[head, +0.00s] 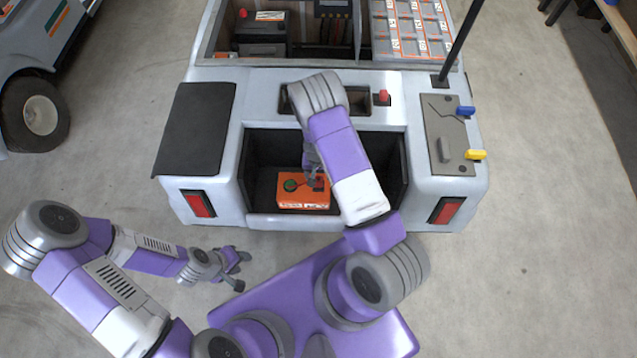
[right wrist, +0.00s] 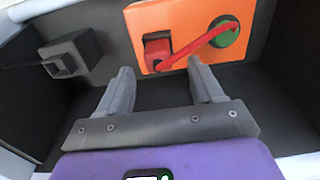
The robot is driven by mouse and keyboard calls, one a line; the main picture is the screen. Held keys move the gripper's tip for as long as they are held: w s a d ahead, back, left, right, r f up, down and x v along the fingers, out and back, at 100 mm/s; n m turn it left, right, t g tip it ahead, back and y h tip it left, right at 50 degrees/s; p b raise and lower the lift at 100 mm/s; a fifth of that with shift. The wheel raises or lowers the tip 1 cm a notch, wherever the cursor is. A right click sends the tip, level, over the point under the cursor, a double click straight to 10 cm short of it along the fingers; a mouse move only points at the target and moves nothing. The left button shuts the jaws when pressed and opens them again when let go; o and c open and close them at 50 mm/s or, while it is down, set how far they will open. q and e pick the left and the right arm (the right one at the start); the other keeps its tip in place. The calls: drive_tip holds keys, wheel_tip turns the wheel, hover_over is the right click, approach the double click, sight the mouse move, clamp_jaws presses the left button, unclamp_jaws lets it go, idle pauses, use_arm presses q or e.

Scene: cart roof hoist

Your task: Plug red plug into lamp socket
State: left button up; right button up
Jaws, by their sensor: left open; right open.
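The red plug (right wrist: 158,52) sits on the orange box (right wrist: 143,22) and a red cable arcs from it to a round green part (right wrist: 228,33). In the head view the orange box (head: 303,204) lies in the cart's open rear bay. My right gripper (right wrist: 160,66) is open and empty, with its fingertips either side of the plug in the picture but seemingly short of it. In the head view my right arm partly covers the plug. A dark grey square socket-like part (right wrist: 62,66), perhaps the lamp socket, is at the bay's wall. My left gripper (head: 244,271) is open and empty, low outside the cart.
The bay's dark side walls and pale rim (head: 280,222) surround my right gripper.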

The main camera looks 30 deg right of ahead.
sight(318, 179)
wheel_tip(318, 179, down, 5)
drive_tip(key=shift+d+r+b, duration=0.1)
drive_tip(key=shift+b, duration=0.9)
drive_tip(key=shift+s, duration=0.1)
drive_tip(key=shift+c, duration=0.3)
drive_tip(key=c, duration=1)
drive_tip(key=shift+r, duration=0.15)
